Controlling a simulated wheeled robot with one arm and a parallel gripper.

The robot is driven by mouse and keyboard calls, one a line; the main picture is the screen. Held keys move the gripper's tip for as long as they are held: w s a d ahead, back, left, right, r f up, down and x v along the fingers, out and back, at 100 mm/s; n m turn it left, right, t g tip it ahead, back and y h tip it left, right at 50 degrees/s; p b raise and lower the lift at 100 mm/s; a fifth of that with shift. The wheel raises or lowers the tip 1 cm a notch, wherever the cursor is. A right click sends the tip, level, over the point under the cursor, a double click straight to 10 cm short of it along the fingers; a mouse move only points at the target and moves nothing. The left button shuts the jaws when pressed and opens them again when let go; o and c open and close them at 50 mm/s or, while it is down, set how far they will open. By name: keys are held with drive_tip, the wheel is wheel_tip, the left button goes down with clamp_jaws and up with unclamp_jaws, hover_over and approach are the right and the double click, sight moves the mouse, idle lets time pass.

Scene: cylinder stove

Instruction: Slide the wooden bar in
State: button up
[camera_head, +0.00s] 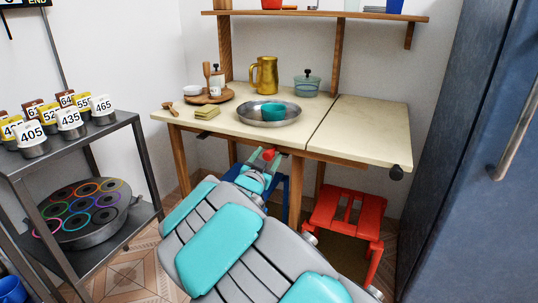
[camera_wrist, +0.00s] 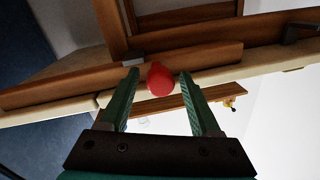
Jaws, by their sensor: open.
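My gripper (camera_head: 264,163) is at the front edge of the table, below the tabletop. The wrist view looks upside down at the table's underside, and there my gripper (camera_wrist: 158,74) is open. A round red knob (camera_wrist: 160,82) sits between its two green fingers; I cannot tell whether they touch it. The red knob (camera_head: 269,154) also shows at my gripper in the head view. Behind the knob runs a wooden beam (camera_wrist: 65,88) under the tabletop edge. The knob appears to be on the end of the wooden bar, whose length is hidden.
The table (camera_head: 330,127) has a flat right leaf (camera_head: 370,130) and carries a pan (camera_head: 250,117), a gold jug (camera_head: 264,75) and a glass pot (camera_head: 307,85). A red stool (camera_head: 343,217) stands below. A metal rack (camera_head: 125,122) is left, a blue fridge (camera_head: 465,190) right.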

drive_tip(key=shift+w+d, duration=0.15)
drive_tip(key=shift+w, duration=0.45)
clamp_jaws()
drive_tip(key=shift+d+f, duration=0.1)
drive_tip(key=shift+f, duration=0.05)
idle(1.0)
